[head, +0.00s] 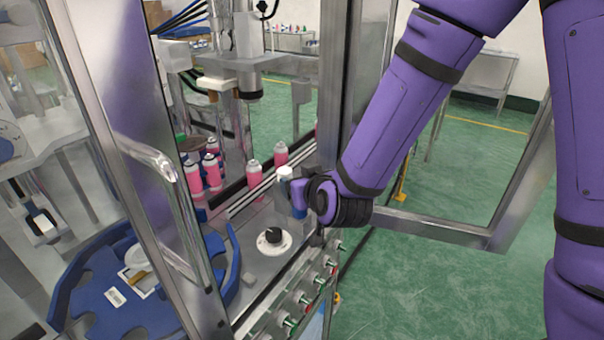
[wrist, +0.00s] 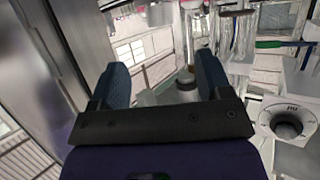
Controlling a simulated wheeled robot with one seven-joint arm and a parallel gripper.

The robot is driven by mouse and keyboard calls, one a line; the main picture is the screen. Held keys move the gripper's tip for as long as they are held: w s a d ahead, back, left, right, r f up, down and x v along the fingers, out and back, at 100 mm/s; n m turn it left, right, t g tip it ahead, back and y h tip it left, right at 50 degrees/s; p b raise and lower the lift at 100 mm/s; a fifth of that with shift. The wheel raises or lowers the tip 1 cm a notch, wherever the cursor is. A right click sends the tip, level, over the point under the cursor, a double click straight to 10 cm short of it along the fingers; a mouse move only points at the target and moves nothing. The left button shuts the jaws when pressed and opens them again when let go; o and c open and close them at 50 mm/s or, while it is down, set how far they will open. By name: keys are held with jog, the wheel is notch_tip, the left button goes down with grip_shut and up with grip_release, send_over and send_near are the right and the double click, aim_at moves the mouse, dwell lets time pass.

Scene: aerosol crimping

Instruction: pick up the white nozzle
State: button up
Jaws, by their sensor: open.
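My gripper (head: 297,196) is over the machine deck in the head view, its blue fingers pointing left. In the wrist view, its two fingers (wrist: 162,80) are wide apart with nothing clamped between them. A small white-topped cylinder (head: 285,173), which looks like the white nozzle, stands upright right beside the fingertips in the head view. The fingers partly hide its lower part, and I cannot tell whether they touch it. In the wrist view, a small pale piece with a dark top (wrist: 186,82) shows beyond the gap, nearer the right finger; I cannot tell if it is the nozzle.
Pink cans with white tops (head: 253,172) stand along the conveyor behind. A black knob on a white dial (head: 273,237) is on the deck in front, also in the wrist view (wrist: 287,124). A metal door frame with a handle (head: 150,160) and a blue turntable (head: 95,300) are left.

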aim_at(287, 173)
jog(key=x, duration=0.5)
jog(key=shift+d, duration=0.1)
jog(key=shift+x, duration=2.95)
jog(key=shift+r, duration=0.15)
jog(key=c, duration=1.1)
jog(key=shift+r, duration=0.1)
